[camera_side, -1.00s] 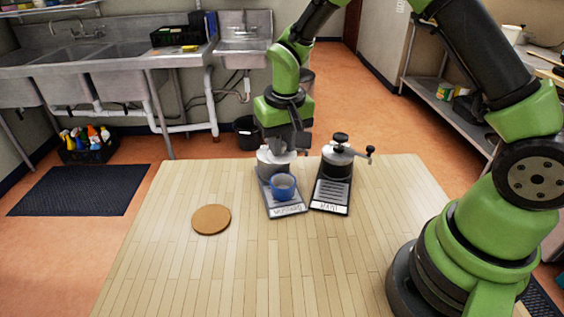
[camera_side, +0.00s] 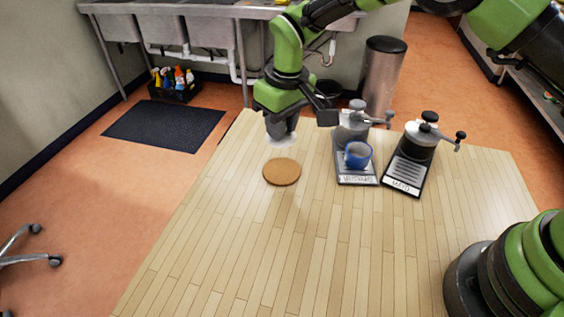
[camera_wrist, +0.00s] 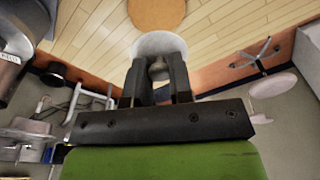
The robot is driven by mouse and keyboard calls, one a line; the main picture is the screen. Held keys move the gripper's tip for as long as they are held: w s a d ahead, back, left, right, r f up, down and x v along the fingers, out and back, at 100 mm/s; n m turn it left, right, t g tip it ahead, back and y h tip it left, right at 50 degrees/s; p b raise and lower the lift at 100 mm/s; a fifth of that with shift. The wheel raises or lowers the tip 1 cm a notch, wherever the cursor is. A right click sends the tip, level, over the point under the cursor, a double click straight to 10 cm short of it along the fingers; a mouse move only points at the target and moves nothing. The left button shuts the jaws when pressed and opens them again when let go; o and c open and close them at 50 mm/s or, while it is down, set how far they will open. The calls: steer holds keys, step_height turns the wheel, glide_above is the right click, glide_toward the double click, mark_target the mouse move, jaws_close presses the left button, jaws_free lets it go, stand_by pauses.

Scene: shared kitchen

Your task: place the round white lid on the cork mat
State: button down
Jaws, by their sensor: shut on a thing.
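The round white lid (camera_side: 281,142) hangs under my gripper (camera_side: 282,131), mostly hidden by it in the side view. In the wrist view, the fingers of my gripper (camera_wrist: 157,80) are shut on the lid's knob, and the lid's pale disc (camera_wrist: 160,43) shows beyond them. The cork mat (camera_side: 282,173) is a flat brown disc on the wooden table, empty. In the side view the lid appears just behind and above it, apart from it. Part of the mat (camera_wrist: 156,10) also shows at the top of the wrist view.
Two hand grinders with cranks, a left one (camera_side: 350,128) and a right one (camera_side: 421,138), stand on labelled trays right of the mat. A blue cup (camera_side: 358,155) sits on the left tray. The wooden table (camera_side: 260,245) is clear in front of the mat.

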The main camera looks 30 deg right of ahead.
mark_target(281, 169)
step_height(281, 169, down, 8)
stand_by(0.4)
steer(key=shift+f, duration=0.15)
steer(key=c, duration=1)
jaws_free()
steer(key=r, duration=0.8)
steer(key=s+r, duration=0.1)
steer(key=r, duration=0.3)
steer(key=shift+d+r, duration=0.2)
steer(key=shift+d, duration=0.15)
